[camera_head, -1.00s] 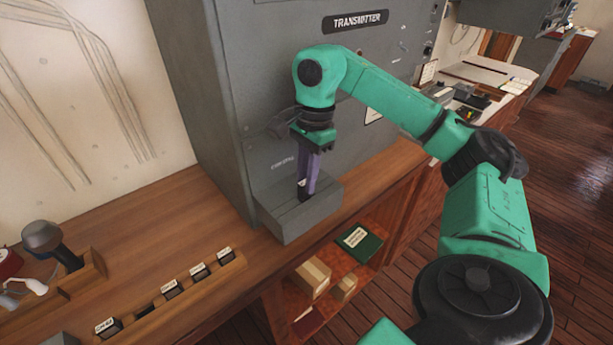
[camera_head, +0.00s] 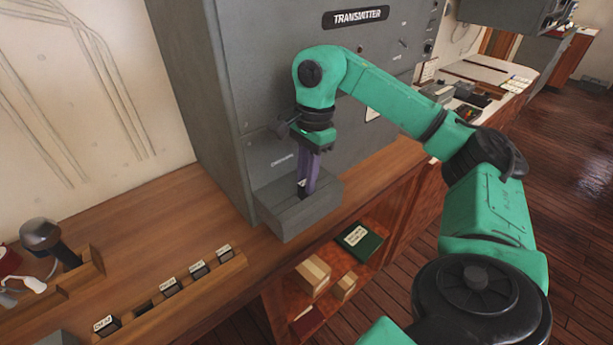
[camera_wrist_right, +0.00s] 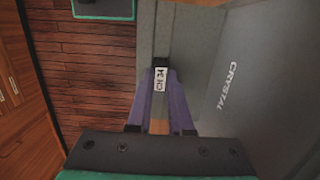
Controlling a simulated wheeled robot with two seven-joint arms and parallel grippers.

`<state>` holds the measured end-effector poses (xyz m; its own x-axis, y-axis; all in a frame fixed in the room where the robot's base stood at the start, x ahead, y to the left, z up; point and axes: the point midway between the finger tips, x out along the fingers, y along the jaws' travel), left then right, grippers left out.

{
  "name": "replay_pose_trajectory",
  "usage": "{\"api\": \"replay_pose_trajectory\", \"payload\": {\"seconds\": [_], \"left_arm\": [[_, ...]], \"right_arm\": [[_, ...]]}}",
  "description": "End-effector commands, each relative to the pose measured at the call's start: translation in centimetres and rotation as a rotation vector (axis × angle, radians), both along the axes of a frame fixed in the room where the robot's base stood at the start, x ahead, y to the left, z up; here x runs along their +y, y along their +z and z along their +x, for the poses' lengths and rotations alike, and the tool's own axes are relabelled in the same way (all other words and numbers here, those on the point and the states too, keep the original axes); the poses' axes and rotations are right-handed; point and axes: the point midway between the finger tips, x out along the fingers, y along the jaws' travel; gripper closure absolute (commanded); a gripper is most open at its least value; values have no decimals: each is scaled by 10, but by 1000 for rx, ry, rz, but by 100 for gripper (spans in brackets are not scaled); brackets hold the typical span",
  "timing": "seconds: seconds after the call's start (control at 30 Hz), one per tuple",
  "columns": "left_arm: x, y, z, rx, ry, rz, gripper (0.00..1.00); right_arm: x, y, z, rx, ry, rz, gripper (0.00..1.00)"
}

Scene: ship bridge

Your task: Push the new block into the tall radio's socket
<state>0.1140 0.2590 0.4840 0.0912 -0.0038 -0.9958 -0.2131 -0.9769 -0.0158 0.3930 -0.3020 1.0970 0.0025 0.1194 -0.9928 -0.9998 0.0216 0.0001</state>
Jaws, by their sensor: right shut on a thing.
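The tall grey radio marked TRANSMITTER (camera_head: 225,110) stands on the wooden counter, with a grey ledge (camera_head: 285,220) jutting from its lower front. The ledge also shows beside the CRYSTAL lettering in the right wrist view (camera_wrist_right: 152,32). My right gripper (camera_head: 306,188) points down at the ledge top, its purple fingers shut on a small black block with a white label (camera_wrist_right: 161,80). The block's lower end is at the ledge top, where the socket is hidden by block and fingers. I cannot tell how deep it sits. My left gripper is out of view.
A wooden rack (camera_head: 185,300) at the front left of the counter holds several labelled black blocks and a gap. A dark-headed tool (camera_head: 42,236) stands in a holder further left. Boxes (camera_head: 313,272) and a green book (camera_head: 358,240) lie on the shelf below.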

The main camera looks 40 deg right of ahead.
Motion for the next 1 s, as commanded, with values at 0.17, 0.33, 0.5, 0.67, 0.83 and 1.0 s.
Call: {"api": "replay_pose_trajectory", "payload": {"seconds": [0.17, 0.33, 0.5, 0.67, 0.83, 1.0], "left_arm": [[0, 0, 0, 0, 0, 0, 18], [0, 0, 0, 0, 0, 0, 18], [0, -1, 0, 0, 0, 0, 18], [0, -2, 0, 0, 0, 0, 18], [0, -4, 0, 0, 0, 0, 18], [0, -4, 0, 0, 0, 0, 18]], "right_arm": [[0, 0, 0, 0, 0, 0, 100], [0, 0, 0, 0, 0, 0, 100], [0, -1, 0, 0, 0, 0, 100], [0, -4, 0, 0, 0, 0, 100], [0, -6, 0, 0, 0, 0, 100], [0, -6, 0, 0, 0, 0, 100]]}}
